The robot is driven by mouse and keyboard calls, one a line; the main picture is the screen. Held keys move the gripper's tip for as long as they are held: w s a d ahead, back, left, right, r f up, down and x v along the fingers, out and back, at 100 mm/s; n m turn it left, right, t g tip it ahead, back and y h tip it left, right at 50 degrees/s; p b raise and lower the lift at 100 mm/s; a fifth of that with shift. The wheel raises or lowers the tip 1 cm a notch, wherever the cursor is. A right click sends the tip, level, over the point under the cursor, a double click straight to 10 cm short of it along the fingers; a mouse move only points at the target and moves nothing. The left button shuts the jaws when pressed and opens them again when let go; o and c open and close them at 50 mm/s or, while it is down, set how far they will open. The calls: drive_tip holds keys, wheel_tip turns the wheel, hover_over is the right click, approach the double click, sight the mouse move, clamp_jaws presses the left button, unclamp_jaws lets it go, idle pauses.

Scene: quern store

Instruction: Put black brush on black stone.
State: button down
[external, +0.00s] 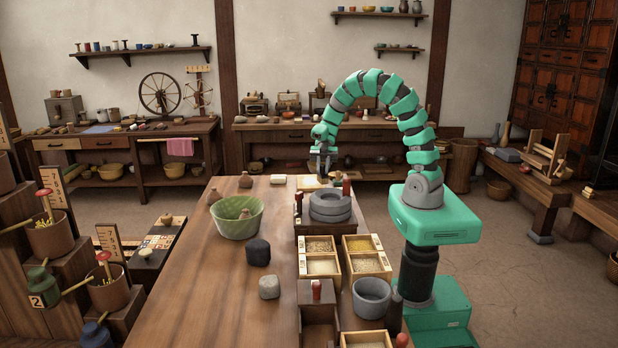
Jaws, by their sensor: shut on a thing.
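The black stone (258,252) is a dark rounded block on the long wooden table, below the green bowl. My gripper (323,176) points down over the far part of the table, behind the grey quern stones and well away from the black stone. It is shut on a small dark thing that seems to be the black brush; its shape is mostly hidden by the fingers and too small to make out. Nothing lies on top of the black stone.
A green bowl (237,218) with small jars beside it stands left of the stacked quern stones (330,206). A grey stone (269,287) lies in front of the black stone. Grain boxes (320,265) and a grey mortar (371,297) fill the right side. The table's left front is clear.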

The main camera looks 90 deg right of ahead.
drive_tip(key=w+a+r+p, duration=0.2)
drive_tip(key=w+a, duration=0.6)
drive_tip(key=w, duration=0.2)
wheel_tip(320, 180, up, 8)
drive_tip(key=g+p, duration=0.1)
drive_tip(key=p, duration=0.6)
hover_over(257, 242)
drive_tip(key=shift+n, duration=0.4)
wheel_tip(257, 242, down, 9)
drive_tip(key=b, duration=0.2)
drive_tip(key=shift+a+f+b, duration=0.1)
drive_tip(key=shift+f+b, duration=0.05)
drive_tip(key=shift+b, duration=0.25)
drive_tip(key=c, duration=1.3)
unclamp_jaws()
